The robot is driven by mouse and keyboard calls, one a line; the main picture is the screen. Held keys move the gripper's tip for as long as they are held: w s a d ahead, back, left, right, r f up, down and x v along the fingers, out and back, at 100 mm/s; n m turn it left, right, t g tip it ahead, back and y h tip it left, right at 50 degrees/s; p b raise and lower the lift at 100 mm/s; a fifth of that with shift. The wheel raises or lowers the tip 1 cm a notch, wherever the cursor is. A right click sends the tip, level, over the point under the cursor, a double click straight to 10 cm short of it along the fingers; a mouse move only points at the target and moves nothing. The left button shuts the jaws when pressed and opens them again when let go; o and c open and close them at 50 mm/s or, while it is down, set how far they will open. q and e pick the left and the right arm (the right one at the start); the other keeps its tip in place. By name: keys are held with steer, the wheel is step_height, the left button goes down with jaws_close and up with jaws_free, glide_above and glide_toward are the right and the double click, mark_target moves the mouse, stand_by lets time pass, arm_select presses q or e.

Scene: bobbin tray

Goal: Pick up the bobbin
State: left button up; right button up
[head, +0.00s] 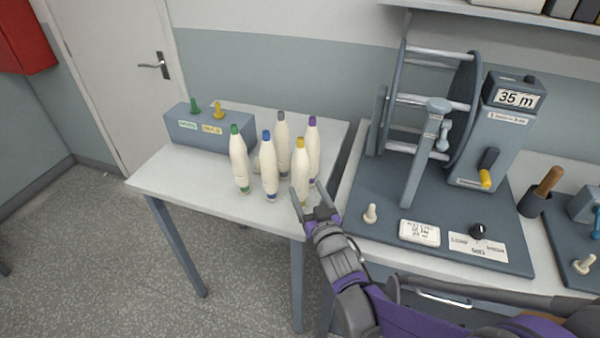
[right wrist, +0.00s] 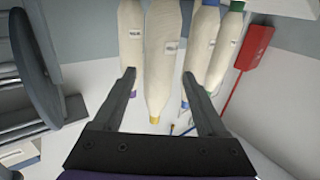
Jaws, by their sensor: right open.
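Several cream bobbins stand upright in a cluster on the small white table (head: 185,178). Their caps differ: green (head: 239,160), blue (head: 268,167), grey (head: 283,140), yellow (head: 301,170) and purple (head: 313,145). My right gripper (head: 307,188) is open at the near side of the yellow-capped bobbin. In the right wrist view, the yellow-tipped bobbin (right wrist: 161,55) shows between the spread fingers (right wrist: 158,78), with a gap on each side. The purple-tipped bobbin (right wrist: 131,40) is partly behind one finger. My left gripper is not in view.
A grey-blue box (head: 205,133) with green and yellow pegs stands behind the bobbins. A winding machine (head: 430,130) on a dark base (head: 375,185) is on the right-hand bench. The table's front left is clear.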

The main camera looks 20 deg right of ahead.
mark_target(303, 182)
steer(key=w, duration=0.3)
steer(key=shift+w, duration=0.2)
steer(key=w, duration=0.2)
steer(key=w+p, duration=0.1)
steer(key=w, duration=0.2)
steer(key=shift+w+a+f, duration=0.15)
steer(key=shift+w, duration=0.2)
jaws_close()
